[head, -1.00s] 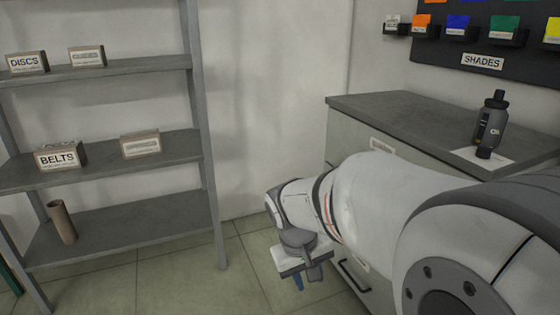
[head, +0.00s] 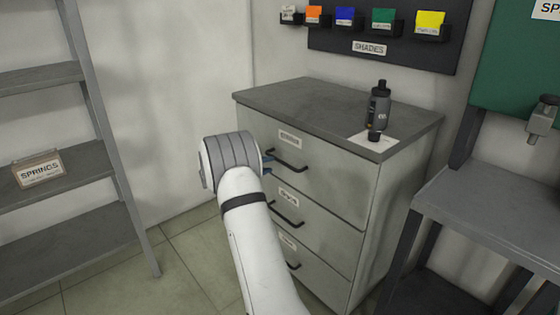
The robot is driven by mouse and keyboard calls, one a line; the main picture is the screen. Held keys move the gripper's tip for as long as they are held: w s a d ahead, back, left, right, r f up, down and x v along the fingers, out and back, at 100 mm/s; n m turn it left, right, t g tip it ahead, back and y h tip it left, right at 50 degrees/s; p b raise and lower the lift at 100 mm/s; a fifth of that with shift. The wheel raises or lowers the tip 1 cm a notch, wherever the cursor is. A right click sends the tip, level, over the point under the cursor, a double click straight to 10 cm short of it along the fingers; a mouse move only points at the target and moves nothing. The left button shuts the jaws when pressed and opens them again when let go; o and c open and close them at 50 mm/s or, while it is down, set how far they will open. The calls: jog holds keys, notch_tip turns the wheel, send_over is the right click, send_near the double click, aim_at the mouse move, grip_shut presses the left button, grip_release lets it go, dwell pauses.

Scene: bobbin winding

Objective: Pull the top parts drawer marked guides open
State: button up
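The grey drawer cabinet (head: 390,205) stands right of centre with several drawers stacked in it. Its top drawer (head: 335,172) is shut, its front flush with the cabinet. A small label (head: 290,138) on it is too blurred to read. Its dark bar handle (head: 290,163) sits below the label. My gripper (head: 267,165) is at the left end of this handle, mostly hidden behind my wrist.
A black bottle (head: 379,106) and a white card (head: 372,139) are on the cabinet top. A shelf rack with a springs box (head: 38,170) stands left. A dark workbench (head: 490,200) stands right. The floor (head: 185,255) left of the cabinet is clear.

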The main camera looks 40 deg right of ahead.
aim_at(280, 162)
jog(key=b+x, duration=0.1)
jog(key=x, duration=0.6)
jog(key=shift+d+f, duration=0.1)
jog(key=shift+d, duration=0.15)
grip_shut()
